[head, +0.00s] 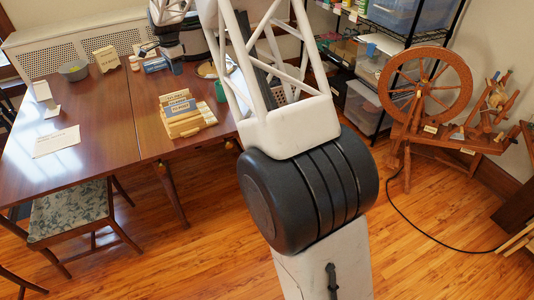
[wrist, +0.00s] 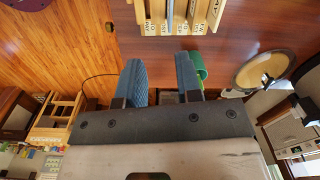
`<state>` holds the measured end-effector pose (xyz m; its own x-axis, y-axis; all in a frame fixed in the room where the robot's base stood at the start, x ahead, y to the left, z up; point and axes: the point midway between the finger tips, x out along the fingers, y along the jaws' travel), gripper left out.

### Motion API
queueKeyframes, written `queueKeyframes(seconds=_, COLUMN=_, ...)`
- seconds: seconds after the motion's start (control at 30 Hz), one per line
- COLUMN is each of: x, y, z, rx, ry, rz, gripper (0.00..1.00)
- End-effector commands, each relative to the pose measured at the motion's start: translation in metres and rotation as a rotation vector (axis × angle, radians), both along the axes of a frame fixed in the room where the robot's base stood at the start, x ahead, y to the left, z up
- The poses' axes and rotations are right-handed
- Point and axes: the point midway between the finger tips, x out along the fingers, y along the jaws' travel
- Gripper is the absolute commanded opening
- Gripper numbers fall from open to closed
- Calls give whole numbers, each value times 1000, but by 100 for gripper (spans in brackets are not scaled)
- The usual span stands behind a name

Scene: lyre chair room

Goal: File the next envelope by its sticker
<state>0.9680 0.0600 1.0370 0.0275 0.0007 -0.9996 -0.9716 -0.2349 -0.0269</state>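A wooden sorting rack (head: 187,116) with labelled dividers stands on the brown table. Its near part shows at the top of the wrist view (wrist: 180,14), with several small labels along its edge. My gripper (wrist: 160,64) has its two blue fingers apart, with nothing visible between them. In the wrist view the fingers point toward the rack, and a gap of table shows beyond the tips. A small white card or envelope (head: 52,111) lies on the left part of the table, near a pale upright card (head: 41,90). I cannot read any sticker.
A green cup (wrist: 198,66) shows beside the right finger. A round dish (wrist: 247,78) is farther right. The table's middle left is mostly clear.

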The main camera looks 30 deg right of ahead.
Motion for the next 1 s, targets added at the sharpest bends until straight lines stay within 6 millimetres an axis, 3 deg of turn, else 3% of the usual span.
queueKeyframes(seconds=0.1, x=-27, y=-5, z=25, rx=-2, ry=-11, rz=57, gripper=32)
queueKeyframes(seconds=0.4, x=-95, y=-16, z=72, rx=-9, ry=-34, rz=205, gripper=32)
queueKeyframes(seconds=1.0, x=-242, y=-35, z=137, rx=-35, ry=-79, rz=499, gripper=32)
